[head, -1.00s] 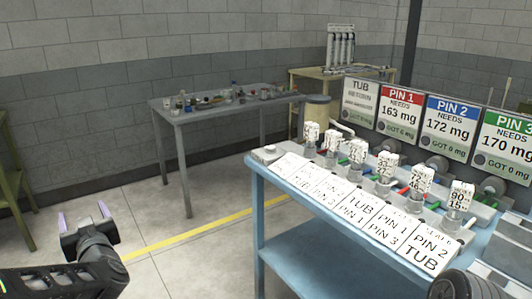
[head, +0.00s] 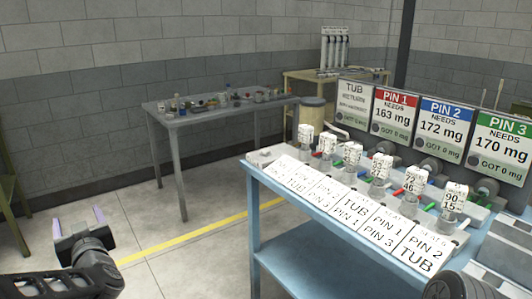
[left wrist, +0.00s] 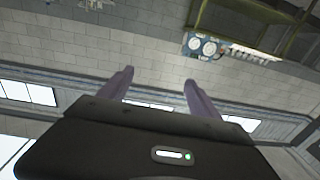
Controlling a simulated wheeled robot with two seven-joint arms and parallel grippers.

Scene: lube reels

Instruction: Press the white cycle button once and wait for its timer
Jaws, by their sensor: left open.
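I cannot pick out the white cycle button with certainty. A small pale unit (head: 260,157) sits at the far left corner of the blue bench (head: 262,181), too small to read in detail. My left gripper (head: 78,220) is at the lower left of the head view, open and empty, over the floor and well apart from the bench. In the left wrist view its two purple fingers (left wrist: 158,77) stand apart with nothing between them.
White cards (head: 355,212) and several numbered dispensers line the bench. Signs for TUB (head: 353,101), PIN 1 (head: 394,115), PIN 2 (head: 443,127) and PIN 3 (head: 501,145) stand behind. A grey table (head: 160,118) holds small items. Floor between gripper and bench is clear.

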